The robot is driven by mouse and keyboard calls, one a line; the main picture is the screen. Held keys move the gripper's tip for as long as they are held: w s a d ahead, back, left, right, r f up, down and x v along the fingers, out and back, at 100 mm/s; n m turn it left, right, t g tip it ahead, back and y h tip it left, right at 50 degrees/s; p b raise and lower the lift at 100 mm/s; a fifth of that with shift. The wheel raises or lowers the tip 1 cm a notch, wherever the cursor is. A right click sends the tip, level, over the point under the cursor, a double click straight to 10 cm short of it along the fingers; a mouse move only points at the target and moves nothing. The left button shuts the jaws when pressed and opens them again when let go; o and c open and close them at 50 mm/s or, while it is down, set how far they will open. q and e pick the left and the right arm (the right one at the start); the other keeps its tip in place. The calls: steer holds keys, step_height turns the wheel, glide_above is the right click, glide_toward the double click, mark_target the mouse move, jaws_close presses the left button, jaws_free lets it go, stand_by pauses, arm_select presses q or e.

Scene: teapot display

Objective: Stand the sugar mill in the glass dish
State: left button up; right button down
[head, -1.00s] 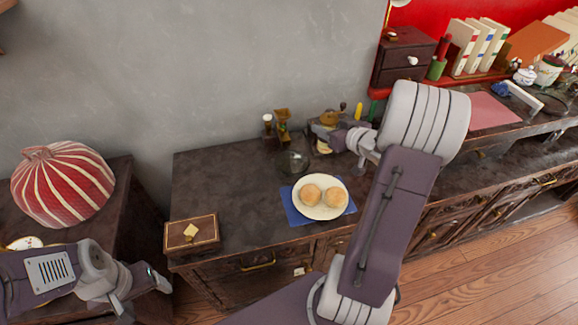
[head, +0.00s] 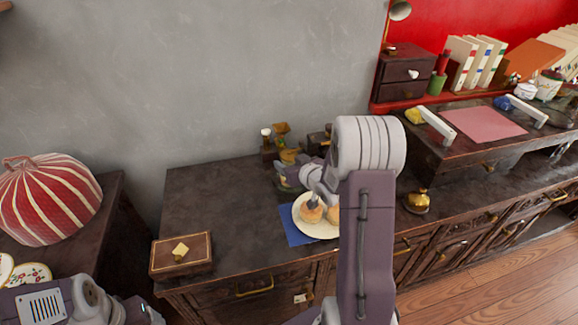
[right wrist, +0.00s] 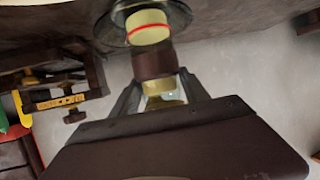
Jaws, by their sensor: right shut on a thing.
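The sugar mill (right wrist: 152,62) has a cream end with a red band, a dark brown middle and a clear part. My right gripper (right wrist: 163,95) is shut on it. In the right wrist view its cream end is at the round glass dish (right wrist: 183,14); I cannot tell whether it touches the bottom. In the head view my right gripper (head: 288,178) is at the back of the table, behind the plate, and the mill (head: 288,155) shows only in part. The dish is mostly hidden there. My left gripper (head: 148,312) is at the lower left, its fingers unclear.
A white plate (head: 318,229) with two buns lies on a blue napkin (head: 293,226), partly behind my right arm. A wooden grinder (head: 280,131) stands behind the gripper. A brown box (head: 182,254) is at the front left. The table's left part is clear.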

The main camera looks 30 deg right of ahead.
steer(key=shift+r, duration=0.1)
steer(key=c, duration=0.6)
jaws_free()
steer(key=shift+o, duration=0.2)
steer(key=b+v, duration=0.5)
steer(key=v, duration=0.7)
